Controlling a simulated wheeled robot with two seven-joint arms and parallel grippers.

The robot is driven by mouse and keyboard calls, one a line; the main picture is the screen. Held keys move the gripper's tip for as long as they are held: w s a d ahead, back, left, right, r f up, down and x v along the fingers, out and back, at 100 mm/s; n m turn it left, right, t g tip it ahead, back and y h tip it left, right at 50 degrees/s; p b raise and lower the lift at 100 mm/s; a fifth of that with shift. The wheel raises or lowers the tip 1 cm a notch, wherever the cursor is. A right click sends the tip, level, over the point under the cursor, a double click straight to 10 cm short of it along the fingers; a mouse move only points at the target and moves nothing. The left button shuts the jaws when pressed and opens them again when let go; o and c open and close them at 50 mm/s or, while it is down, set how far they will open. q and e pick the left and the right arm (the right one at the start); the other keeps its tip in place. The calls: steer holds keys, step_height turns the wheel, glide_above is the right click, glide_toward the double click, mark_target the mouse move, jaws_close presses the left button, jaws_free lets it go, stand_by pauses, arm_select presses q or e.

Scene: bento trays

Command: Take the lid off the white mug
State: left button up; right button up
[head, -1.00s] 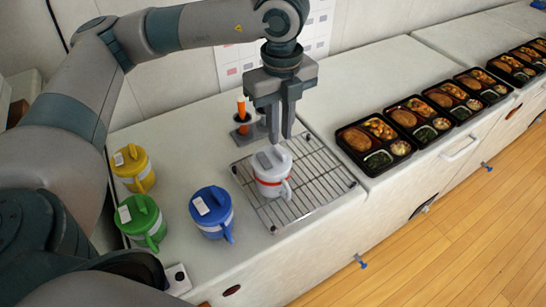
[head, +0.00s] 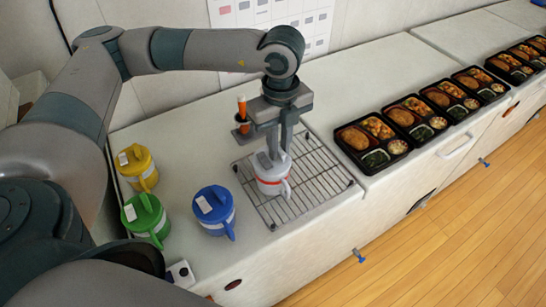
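The white mug (head: 272,187) has a red band and a grey-white lid (head: 267,162). It stands upright on the wire rack (head: 322,190), its handle toward the front right. My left gripper (head: 279,150) points straight down over the lid. Its fingers are apart, one on each side of the tab on the lid, with their tips at lid height. I cannot tell whether they touch it. The lid sits on the mug. My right gripper is not in view.
A yellow mug (head: 138,172), a green mug (head: 147,222) and a blue mug (head: 213,207), all lidded, stand left of the rack. An orange-handled tool (head: 242,107) stands in a holder behind. Several bento trays (head: 372,144) line the counter to the right.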

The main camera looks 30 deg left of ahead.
mark_target(281, 150)
arm_select(q)
jaws_close()
steer(key=shift+r, duration=0.15)
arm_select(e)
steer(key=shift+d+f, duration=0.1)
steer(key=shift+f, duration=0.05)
